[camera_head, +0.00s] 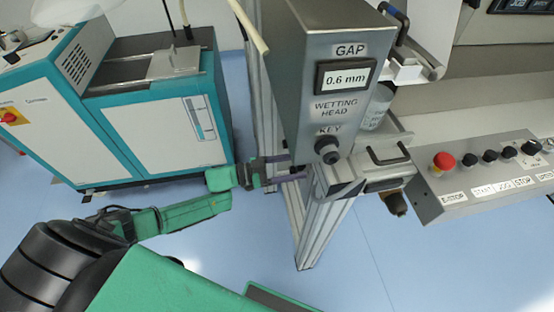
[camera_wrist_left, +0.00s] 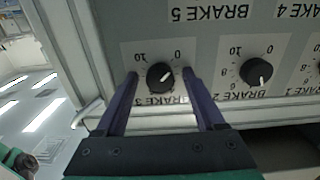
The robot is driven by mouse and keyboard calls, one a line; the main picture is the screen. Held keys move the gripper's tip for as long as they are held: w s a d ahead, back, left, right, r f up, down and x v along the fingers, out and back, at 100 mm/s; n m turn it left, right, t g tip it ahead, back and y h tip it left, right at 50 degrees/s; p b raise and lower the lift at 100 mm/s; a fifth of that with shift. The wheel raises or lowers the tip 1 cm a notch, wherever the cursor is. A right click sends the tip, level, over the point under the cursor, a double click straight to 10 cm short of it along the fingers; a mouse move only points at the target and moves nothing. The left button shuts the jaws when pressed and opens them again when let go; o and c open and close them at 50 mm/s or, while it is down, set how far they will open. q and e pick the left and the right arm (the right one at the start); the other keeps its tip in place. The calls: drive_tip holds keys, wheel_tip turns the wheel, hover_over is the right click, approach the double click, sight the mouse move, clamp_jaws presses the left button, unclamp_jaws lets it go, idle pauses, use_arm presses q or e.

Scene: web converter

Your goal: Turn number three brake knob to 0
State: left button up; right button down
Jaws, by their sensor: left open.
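The brake 3 knob (camera_wrist_left: 160,76) is a round black knob on a pale grey panel. The left wrist view shows it upside down, with its BRAKE 3 label below it and the 10 and 0 marks above it. My left gripper (camera_wrist_left: 160,80) is open, with one dark purple finger on each side of the knob in the picture. I cannot tell whether the fingers touch it. A small light mark shows on the knob, but its exact setting is hard to read. In the head view my left gripper (camera_head: 290,169) reaches beside the grey frame; the knob is hidden there. My right gripper is not in view.
The brake 2 knob (camera_wrist_left: 256,71) is beside brake 3, to the right in the wrist view. In the head view a grey GAP box (camera_head: 335,110) stands above and right of the gripper. A teal and white cabinet (camera_head: 165,130) stands left. Blue floor is open below.

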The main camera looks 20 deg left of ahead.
use_arm(q)
drive_tip(key=v, duration=1.4)
drive_tip(key=shift+s+a+b, duration=0.15)
drive_tip(key=shift+a+b, duration=0.1)
drive_tip(key=shift+b, duration=0.1)
drive_tip(key=s+a+f+n+y+p, duration=0.1)
drive_tip(key=a+f+n+y, duration=0.2)
drive_tip(key=f, duration=0.4)
drive_tip(key=a+f+n+t+y+p, duration=0.1)
drive_tip(key=a+f+y, duration=0.2)
drive_tip(key=f+y, duration=0.25)
drive_tip(key=s+a+f+n+y+p, duration=0.1)
drive_tip(key=a+f+n+y, duration=0.2)
drive_tip(key=f, duration=0.5)
drive_tip(key=s+f+n+g+y+p, duration=0.1)
drive_tip(key=s+f+g+y, duration=0.25)
drive_tip(key=s+f, duration=0.75)
drive_tip(key=s+d+f+g, duration=0.2)
drive_tip(key=s+d+g, duration=0.1)
drive_tip(key=s, duration=0.5)
drive_tip(key=s+d+f+n+g+p, duration=0.1)
drive_tip(key=s+d+f+g, duration=0.1)
drive_tip(key=s, duration=0.6)
drive_tip(key=d+g, duration=0.1)
drive_tip(key=d, duration=0.1)
drive_tip(key=shift+d+f, duration=0.3)
drive_tip(key=shift+f, duration=0.05)
